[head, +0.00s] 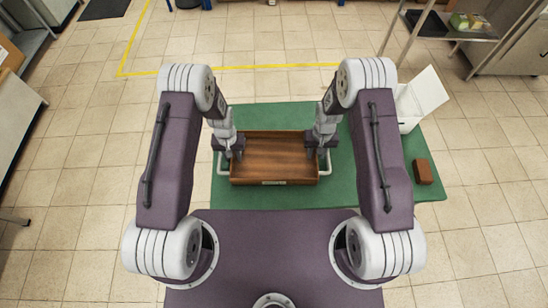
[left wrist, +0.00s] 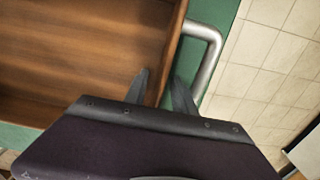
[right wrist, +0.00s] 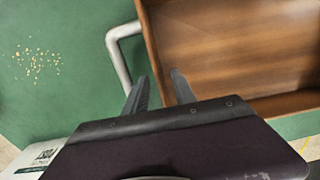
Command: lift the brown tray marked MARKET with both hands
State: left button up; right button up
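The brown wooden tray (head: 275,160) lies on a green table, empty, with a small label on its near wall too small to read. A metal handle sticks out at each end; the left handle (left wrist: 212,58) and the right handle (right wrist: 116,55) show in the wrist views. My left gripper (head: 229,154) is at the tray's left end. In the left wrist view its fingers (left wrist: 162,90) are apart, over the tray's end wall and beside the handle. My right gripper (head: 321,153) is at the right end. Its fingers (right wrist: 158,90) are apart, one beside the handle, one over the tray's end wall.
The green table (head: 335,190) extends to the right. An open white box (head: 420,98) stands at its right edge, with a brown block (head: 423,171) nearer. Small pale crumbs (right wrist: 38,63) lie on the table right of the tray. Tiled floor is free beyond the table.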

pick_arm(q)
grip_shut()
pick_arm(e)
grip_shut()
dwell(1.3)
